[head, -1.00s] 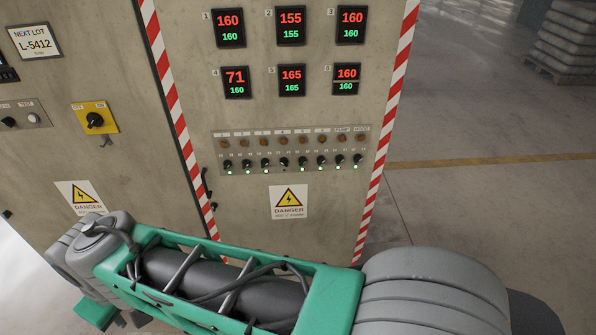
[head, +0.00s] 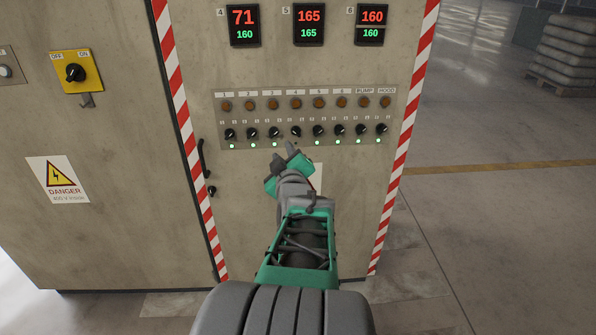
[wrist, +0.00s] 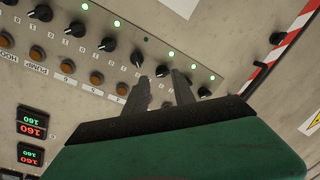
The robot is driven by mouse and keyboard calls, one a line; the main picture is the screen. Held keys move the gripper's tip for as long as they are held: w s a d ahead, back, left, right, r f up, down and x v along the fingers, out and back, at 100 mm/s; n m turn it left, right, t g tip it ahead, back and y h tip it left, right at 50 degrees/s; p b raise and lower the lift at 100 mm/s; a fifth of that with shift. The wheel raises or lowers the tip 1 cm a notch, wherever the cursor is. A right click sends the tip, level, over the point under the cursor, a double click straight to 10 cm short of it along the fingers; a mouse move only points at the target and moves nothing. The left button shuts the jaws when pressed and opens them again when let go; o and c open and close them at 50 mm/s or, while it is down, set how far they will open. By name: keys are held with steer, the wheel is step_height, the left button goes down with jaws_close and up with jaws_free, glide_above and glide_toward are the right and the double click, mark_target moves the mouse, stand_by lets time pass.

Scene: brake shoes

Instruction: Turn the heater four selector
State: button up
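The heater four selector (head: 296,131) is a small black knob in the selector row on the cabinet panel. The small light below it is dark, while the neighbouring selectors have green lights. It also shows in the wrist view (wrist: 137,57), upside down, just beyond and left of the fingertips. My gripper (head: 288,150) is just below the row in the head view, near selectors three and four. In the wrist view my gripper (wrist: 160,75) is open, with nothing between its fingers and selector three (wrist: 163,70) seen beyond the gap. I cannot tell the remaining distance to the panel.
Other selectors sit close on both sides, such as selector five (head: 318,131). Amber lamps (head: 296,103) run above them. Display four (head: 243,25) reads 71 over 160. A yellow switch (head: 75,72) and a door handle (head: 202,158) are to the left. Open floor lies right.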

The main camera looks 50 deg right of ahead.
mark_target(297, 134)
steer(key=d, duration=0.3)
steer(key=w+d+h, duration=0.1)
steer(key=d, duration=0.1)
steer(key=w+d+h, duration=0.1)
steer(key=d, duration=0.2)
steer(key=shift+w+d+r+b, duration=0.2)
steer(key=shift+d+r+b, duration=0.05)
steer(key=shift+d+b, duration=0.05)
steer(key=shift+c, duration=0.3)
jaws_close()
